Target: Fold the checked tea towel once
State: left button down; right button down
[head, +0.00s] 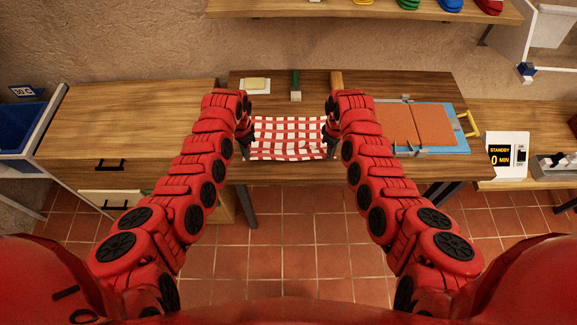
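The red and white checked tea towel (288,138) lies spread on the wooden table between my two arms, close to the front edge. Its side edges are partly hidden by my grippers. My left gripper (246,146) points down at the towel's left edge, near the front left corner. My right gripper (331,146) points down at the right edge, near the front right corner. The fingers are small and dark and partly covered by my arms, so I cannot tell whether they are open or shut or touch the cloth.
On the table (440,84) are a yellow block on a white sheet (256,86), a green-handled brush (296,86), a wooden-handled item (336,80) and a blue tray (459,132) with orange-brown panels. A wooden cabinet (130,120) stands left. A standby sign (507,155) stands right.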

pick_arm(q)
grip_release()
dwell(0.8)
notch_tip(320, 180, up, 6)
jog(key=p, duration=0.4)
jog(key=shift+f, duration=0.2)
pick_arm(e)
notch_tip(320, 180, up, 4)
pick_arm(q)
jog(key=shift+r, duration=0.1)
notch_tip(320, 180, up, 12)
pick_arm(e)
jog(key=shift+f, duration=0.15)
